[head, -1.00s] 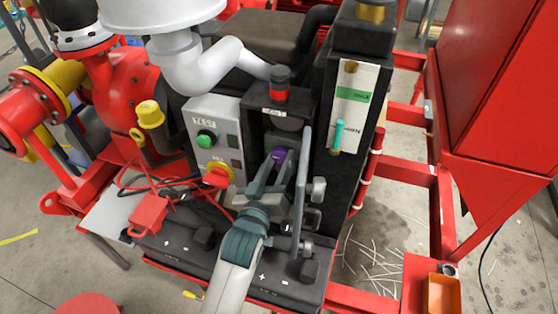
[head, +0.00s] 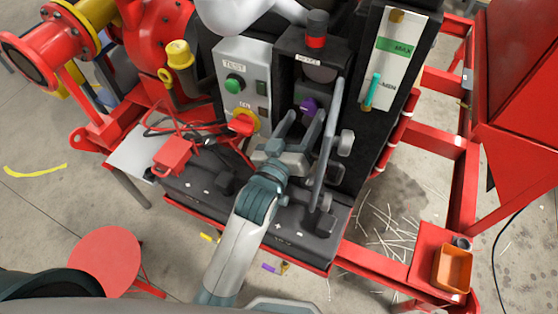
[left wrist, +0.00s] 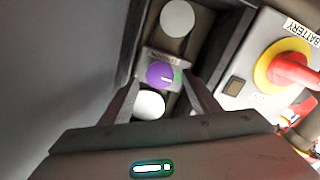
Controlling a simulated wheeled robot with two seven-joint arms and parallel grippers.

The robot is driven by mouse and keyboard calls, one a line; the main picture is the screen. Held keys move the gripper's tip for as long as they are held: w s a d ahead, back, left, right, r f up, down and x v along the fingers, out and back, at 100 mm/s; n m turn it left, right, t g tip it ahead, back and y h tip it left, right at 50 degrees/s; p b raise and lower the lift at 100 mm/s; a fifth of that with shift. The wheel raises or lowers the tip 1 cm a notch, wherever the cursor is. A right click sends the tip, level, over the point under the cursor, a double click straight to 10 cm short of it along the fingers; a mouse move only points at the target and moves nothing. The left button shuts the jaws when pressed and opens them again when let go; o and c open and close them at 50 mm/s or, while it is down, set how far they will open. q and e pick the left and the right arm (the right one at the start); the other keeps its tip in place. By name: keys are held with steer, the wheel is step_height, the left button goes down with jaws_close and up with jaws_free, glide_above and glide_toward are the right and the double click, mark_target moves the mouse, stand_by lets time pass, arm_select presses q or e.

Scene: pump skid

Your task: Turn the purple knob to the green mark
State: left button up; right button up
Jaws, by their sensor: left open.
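The purple knob (head: 308,107) sits on the dark panel in a recess between the grey control box and the tall black column. In the left wrist view the purple knob (left wrist: 160,73) is centred between my finger ends, with a small green patch at its right side; I cannot tell its exact alignment. My left gripper (head: 301,122) is open, just in front of and below the knob in the head view. In the left wrist view its fingers (left wrist: 161,86) lie on either side of the knob, with no clear contact. My right gripper is not in view.
The grey control box (head: 235,65) with a green button and a red-yellow switch (head: 243,122) stands left of the recess. A grey upright lever (head: 328,145) is close at right. White round parts flank the knob in the wrist view. A red padlock-like box (head: 172,155) lies left.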

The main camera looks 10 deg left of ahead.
arm_select(q)
steer(key=b+v, duration=0.3)
steer(key=v, duration=1.2)
steer(key=shift+b, duration=0.4)
